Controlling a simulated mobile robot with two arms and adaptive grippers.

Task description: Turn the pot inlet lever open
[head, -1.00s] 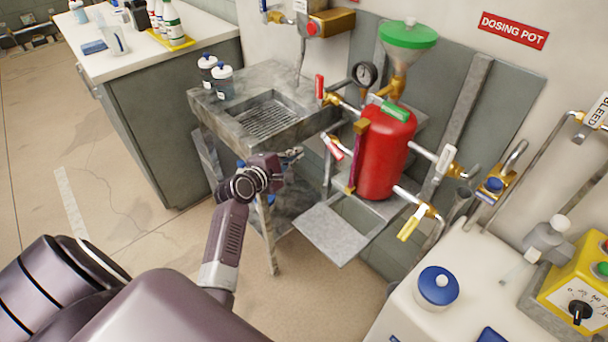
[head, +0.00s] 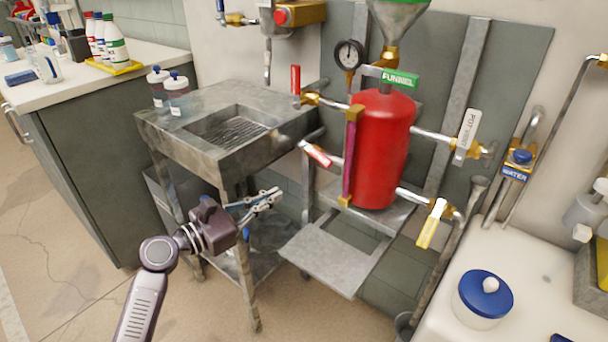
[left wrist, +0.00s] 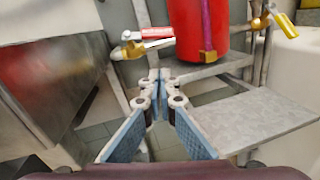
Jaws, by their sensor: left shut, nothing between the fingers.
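The red dosing pot (head: 381,150) stands upright on a grey bracket with several valve levers on its pipes. A white lever tag (head: 467,132) to the right of the pot begins with "POT"; its second word is hard to read. A red lever with a white end (head: 318,155) is on the lower left pipe; it also shows in the left wrist view (left wrist: 148,33). A yellow lever (head: 432,224) hangs at the lower right. My left gripper (head: 273,197) is shut and empty, below and left of the pot, apart from every lever. Its fingertips meet in the left wrist view (left wrist: 160,76). My right gripper is not visible.
A grey sink table (head: 172,135) stands left of the pot. A grey shelf plate (head: 322,262) juts out below it. Another red lever (head: 296,80) and a green funnel lever (head: 400,78) are higher up. A white surface with a blue-lidded jar (head: 484,294) is at front right.

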